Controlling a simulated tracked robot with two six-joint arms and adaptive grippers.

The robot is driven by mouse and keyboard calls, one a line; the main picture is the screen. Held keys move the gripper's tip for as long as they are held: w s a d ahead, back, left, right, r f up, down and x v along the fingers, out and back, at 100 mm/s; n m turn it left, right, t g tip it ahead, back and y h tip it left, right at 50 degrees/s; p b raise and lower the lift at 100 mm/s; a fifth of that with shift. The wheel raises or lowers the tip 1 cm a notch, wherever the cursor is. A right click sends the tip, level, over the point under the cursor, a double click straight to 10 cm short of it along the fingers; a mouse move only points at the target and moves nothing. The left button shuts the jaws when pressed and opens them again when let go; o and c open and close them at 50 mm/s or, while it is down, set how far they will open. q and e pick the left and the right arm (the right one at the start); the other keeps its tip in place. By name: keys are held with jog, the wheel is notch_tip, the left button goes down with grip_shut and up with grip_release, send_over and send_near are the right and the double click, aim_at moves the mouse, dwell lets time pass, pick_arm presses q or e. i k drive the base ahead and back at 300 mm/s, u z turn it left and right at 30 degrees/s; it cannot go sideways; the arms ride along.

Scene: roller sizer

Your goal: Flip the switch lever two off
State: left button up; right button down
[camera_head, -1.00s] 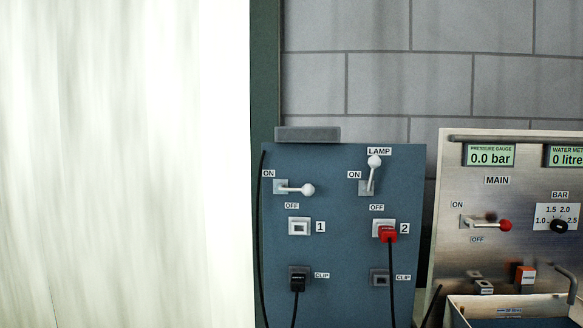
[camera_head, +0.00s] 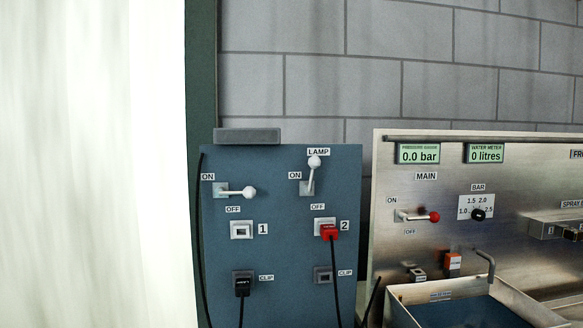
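A blue panel (camera_head: 282,260) stands against the wall at centre. Its right-hand lever (camera_head: 313,174), above the socket marked 2 and under the LAMP label (camera_head: 318,152), has a white knob and points up, slightly right, beside ON. The left-hand lever (camera_head: 237,191), above the socket marked 1 (camera_head: 242,230), points to the right, between its ON and OFF labels. A red plug (camera_head: 329,232) with a black cable is in socket 2. A black plug (camera_head: 242,285) sits in the clip under socket 1. Neither of my grippers shows in the view.
A steel panel (camera_head: 430,260) stands to the right with gauges, a red-knobbed MAIN lever (camera_head: 423,216) and a BAR dial (camera_head: 479,213). A basin (camera_head: 520,305) juts out below it. A bright pale surface (camera_head: 90,160) fills the left side.

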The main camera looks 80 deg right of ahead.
aim_at(315, 162)
jog(key=u, duration=0.05)
jog(key=i, duration=0.35)
jog(key=z, duration=2.9)
jog(key=k, duration=0.2)
jog(key=u, duration=0.85)
